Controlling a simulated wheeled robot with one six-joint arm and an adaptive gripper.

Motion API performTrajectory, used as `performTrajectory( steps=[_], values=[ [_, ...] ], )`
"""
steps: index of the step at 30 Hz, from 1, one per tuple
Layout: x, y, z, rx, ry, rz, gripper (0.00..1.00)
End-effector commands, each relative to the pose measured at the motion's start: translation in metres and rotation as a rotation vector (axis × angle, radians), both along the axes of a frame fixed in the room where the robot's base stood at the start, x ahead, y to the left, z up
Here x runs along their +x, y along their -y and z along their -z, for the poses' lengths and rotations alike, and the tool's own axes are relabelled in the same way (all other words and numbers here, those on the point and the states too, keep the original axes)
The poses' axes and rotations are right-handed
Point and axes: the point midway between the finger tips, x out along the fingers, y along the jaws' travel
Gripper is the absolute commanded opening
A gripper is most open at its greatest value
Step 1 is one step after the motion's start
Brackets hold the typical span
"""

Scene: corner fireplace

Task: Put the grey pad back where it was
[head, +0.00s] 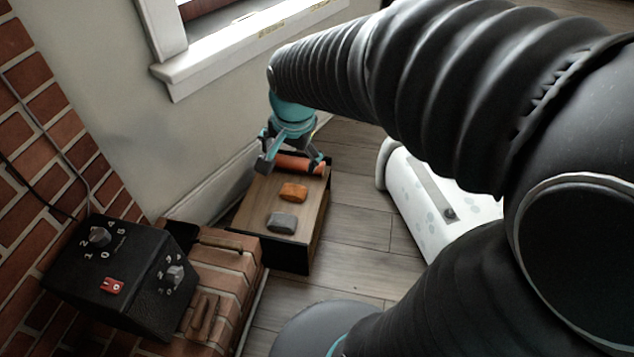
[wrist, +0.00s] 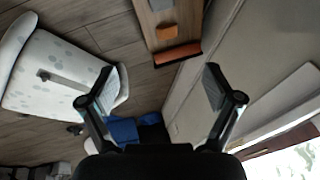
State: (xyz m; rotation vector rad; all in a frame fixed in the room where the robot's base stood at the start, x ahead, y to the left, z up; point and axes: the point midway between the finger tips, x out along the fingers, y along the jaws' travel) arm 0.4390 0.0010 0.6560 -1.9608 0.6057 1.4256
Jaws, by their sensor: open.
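The grey pad (head: 282,223) lies on top of a wooden box (head: 255,222), at its near end. An orange block (head: 293,192) lies behind it, and a red-orange roll (head: 300,164) lies across the far end. In the wrist view the grey pad (wrist: 160,5) is cut by the top edge, with the orange block (wrist: 167,32) and the roll (wrist: 178,55) below it. My gripper (head: 293,168) is at the far end of the box, near the roll in the head view. Its fingers (wrist: 160,88) are spread wide with nothing between them.
A black control box (head: 70,260) with knobs and a red switch stands at left, by a brick-patterned case (head: 235,262). A white spotted appliance (head: 425,200) stands on the floor at right. A wall and window sill (head: 215,60) are behind the box.

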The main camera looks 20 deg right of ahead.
Motion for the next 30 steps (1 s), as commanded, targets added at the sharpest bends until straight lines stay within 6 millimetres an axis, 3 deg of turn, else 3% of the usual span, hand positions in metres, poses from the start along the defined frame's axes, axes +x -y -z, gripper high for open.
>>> performTrajectory(
  steps=[6, 15, 21, 30],
  values=[
    [-0.061, 0.0, -0.034, -0.111, 0.08, -0.302, 0.9],
    [-0.128, 0.0, -0.049, -0.269, 0.154, -0.648, 0.9],
    [-0.144, 0.001, -0.049, -0.312, 0.168, -0.735, 0.9],
    [-0.144, 0.001, -0.049, -0.315, 0.169, -0.741, 0.9]
  ],
)
